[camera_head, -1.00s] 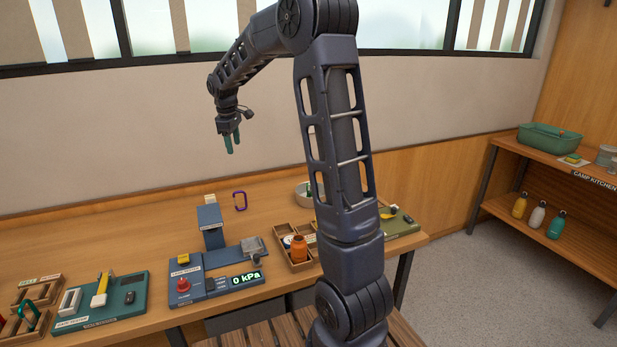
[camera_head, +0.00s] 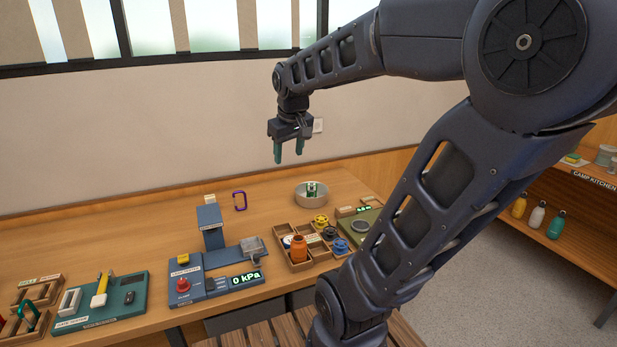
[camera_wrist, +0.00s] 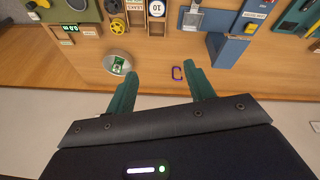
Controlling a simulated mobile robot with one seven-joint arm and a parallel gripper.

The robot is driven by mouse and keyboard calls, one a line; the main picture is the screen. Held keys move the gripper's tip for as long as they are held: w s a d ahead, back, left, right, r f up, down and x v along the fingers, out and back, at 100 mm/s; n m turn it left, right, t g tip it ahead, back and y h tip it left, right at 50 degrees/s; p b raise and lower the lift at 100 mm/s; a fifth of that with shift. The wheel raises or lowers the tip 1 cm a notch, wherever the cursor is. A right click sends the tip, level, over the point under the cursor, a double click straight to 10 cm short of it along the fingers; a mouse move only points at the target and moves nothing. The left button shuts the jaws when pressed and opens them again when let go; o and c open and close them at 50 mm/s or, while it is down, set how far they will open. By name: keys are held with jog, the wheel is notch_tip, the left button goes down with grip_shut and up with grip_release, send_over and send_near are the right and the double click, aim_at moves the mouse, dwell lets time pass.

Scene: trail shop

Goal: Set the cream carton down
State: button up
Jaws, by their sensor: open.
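My gripper (camera_head: 288,154) is open and empty, high above the back of the wooden bench. In the wrist view its two green fingers (camera_wrist: 161,80) stand wide apart with nothing between them. I see no carton that I can name with certainty. A small cream block (camera_head: 210,199) shows at the top of the blue leak tester's post, left of and below my gripper; I cannot tell if it is the carton. A round pale bowl (camera_head: 326,196) holds a green-and-white item, and it also shows in the wrist view (camera_wrist: 117,55).
A purple carabiner (camera_head: 240,201) lies on the bench (camera_head: 150,235) beside the blue tester (camera_head: 214,285). A wooden tray (camera_head: 293,262) holds an orange jar and small reels. A teal tester (camera_head: 102,300) stands left. Free bench lies along the wall.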

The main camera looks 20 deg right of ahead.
jog(key=s+d+f+m, duration=0.1)
jog(key=s+f+m, duration=0.2)
jog(key=s, duration=0.6)
jog(key=shift+s+d+f+t, duration=0.35)
jog(key=shift+t, duration=0.05)
dwell(0.7)
